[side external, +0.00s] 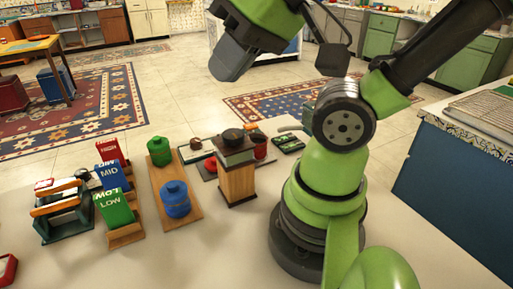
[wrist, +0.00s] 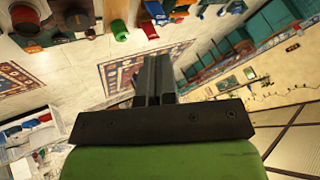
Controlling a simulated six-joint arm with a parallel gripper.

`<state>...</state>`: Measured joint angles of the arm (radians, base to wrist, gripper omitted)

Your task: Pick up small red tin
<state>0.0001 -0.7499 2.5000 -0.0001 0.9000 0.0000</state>
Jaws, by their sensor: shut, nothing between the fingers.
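A small red round thing (side external: 210,164) sits on a dark flat tray behind the wooden board. It may be the red tin, but I cannot be sure. Another red thing (side external: 260,149) shows partly behind the wooden block. My gripper (side external: 227,68) is high above the counter at the top of the side view, well apart from both. In the wrist view my gripper's fingers (wrist: 155,62) are together and empty. A red thing (wrist: 150,30) shows beyond them there, too small to identify.
A green canister (side external: 159,151) and a blue canister (side external: 175,199) stand on the wooden board (side external: 190,219). A wooden block with a dark top (side external: 237,181) stands near my base. Red, blue and green (side external: 115,208) labelled blocks stand left.

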